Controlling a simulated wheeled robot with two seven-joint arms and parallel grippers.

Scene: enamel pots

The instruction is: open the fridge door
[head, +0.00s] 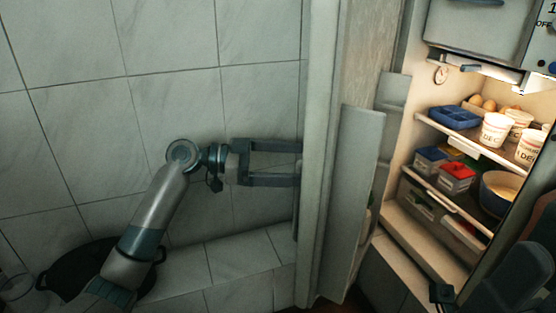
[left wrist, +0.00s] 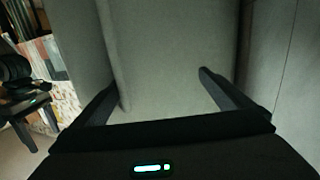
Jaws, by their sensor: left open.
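The fridge door (head: 322,120) stands wide open in the head view, seen nearly edge-on, with pale shelf bins (head: 352,205) on its inner side. The lit fridge interior (head: 405,190) shows to its right. My left gripper (head: 299,164) is open and empty, its fingertips at the left, outer side of the door; whether they touch it is unclear. In the left wrist view, the spread fingers (left wrist: 158,85) face a plain grey panel. My right gripper (left wrist: 32,112) seems to show as a dark shape with a green light at the left; its jaw state is unclear.
A dark pan (head: 75,272) lies lower left, partly behind my left arm. The tiled wall (head: 170,110) closes off the left.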

